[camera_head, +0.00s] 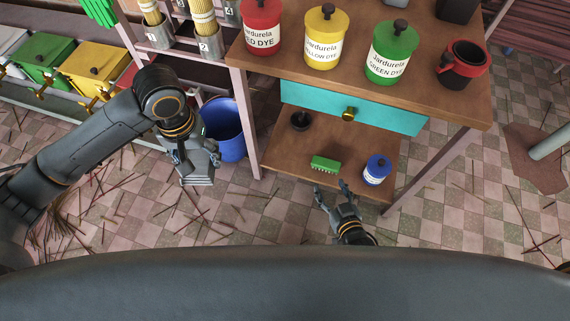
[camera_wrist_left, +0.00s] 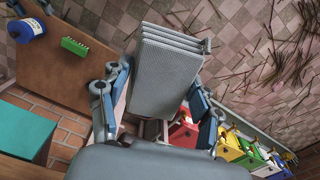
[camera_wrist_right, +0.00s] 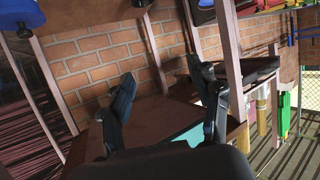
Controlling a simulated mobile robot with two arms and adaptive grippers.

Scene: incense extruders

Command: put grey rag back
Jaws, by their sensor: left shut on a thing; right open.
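The grey rag (camera_head: 199,174) is a folded, layered block with a woven texture. My left gripper (camera_head: 195,150) is shut on it and holds it in the air, left of the wooden table and in front of the blue bucket in the head view. In the left wrist view the rag (camera_wrist_left: 169,76) sits between the two fingers, its layered end pointing away. My right gripper (camera_head: 331,188) is open and empty near the front edge of the lower shelf (camera_head: 281,157). Its two spread fingers (camera_wrist_right: 163,88) also show in the right wrist view.
Above is a teal drawer (camera_head: 352,107). The tabletop (camera_head: 300,70) carries dye jars. A blue bucket (camera_head: 225,130) stands left. Thin sticks litter the tiled floor.

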